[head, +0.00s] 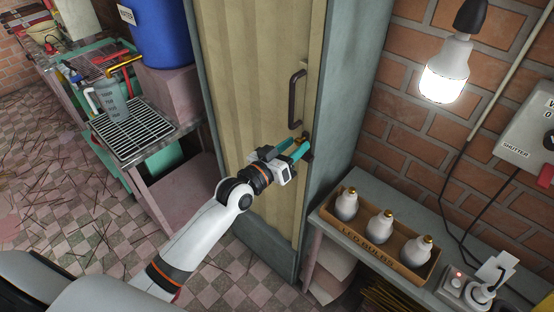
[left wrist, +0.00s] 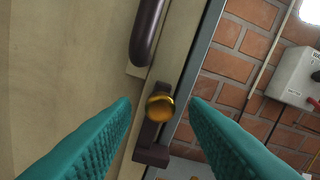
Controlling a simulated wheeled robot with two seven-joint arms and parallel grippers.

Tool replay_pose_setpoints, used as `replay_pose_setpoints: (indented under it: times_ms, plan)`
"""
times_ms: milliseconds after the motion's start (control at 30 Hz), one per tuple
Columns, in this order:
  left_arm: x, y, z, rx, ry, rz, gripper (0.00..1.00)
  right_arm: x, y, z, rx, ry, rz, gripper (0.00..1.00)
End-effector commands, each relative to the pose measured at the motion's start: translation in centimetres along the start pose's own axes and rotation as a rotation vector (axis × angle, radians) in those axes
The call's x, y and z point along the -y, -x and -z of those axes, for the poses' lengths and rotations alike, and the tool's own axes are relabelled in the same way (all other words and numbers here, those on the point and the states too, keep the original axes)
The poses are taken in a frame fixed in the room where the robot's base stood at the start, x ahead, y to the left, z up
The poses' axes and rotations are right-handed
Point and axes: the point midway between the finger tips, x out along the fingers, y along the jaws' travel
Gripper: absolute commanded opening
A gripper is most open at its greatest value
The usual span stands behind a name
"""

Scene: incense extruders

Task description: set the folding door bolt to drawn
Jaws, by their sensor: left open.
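The folding door (head: 245,80) is a tan pleated panel in a grey-green frame, and it appears closed. Its bolt has a round brass knob (left wrist: 160,107) on a dark brown slide (left wrist: 152,152) at the door's right edge, below the dark door handle (head: 296,98). The handle also shows in the left wrist view (left wrist: 146,34). My left gripper (head: 303,146) has teal fingers and is open at the bolt. In the left wrist view the knob lies between and beyond the fingertips, with gaps on both sides. My right gripper is not in view.
A shelf at lower right holds a wooden box (head: 372,240) of bulbs and a socket (head: 465,288) with plugs. A lit bulb (head: 446,70) hangs near the brick wall. A grey shutter box (head: 530,125) is at right. A bench with a wire rack (head: 130,130) and blue barrel (head: 160,30) is at left.

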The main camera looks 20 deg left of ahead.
Motion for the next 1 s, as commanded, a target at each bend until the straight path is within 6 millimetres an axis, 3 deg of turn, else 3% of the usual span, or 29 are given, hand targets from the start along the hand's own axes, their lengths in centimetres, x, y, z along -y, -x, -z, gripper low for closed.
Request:
replay_pose_setpoints:
  times_ms: [200,433,600,867,1000]
  plan:
    - [-0.1,4.9,0.4,-0.003,-0.003,-0.001,0.41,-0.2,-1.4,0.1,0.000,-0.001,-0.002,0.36]
    - [-0.1,8.7,0.3,-0.002,-0.001,0.000,0.41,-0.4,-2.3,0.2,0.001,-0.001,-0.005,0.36]
    - [0.0,9.8,0.1,-0.001,0.001,0.001,0.41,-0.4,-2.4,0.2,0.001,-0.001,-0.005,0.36]
    - [0.1,9.9,0.0,0.000,0.001,0.001,0.41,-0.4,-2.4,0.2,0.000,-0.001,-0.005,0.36]
    - [0.0,9.8,0.6,-0.006,-0.062,-0.002,0.18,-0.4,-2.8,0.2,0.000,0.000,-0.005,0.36]
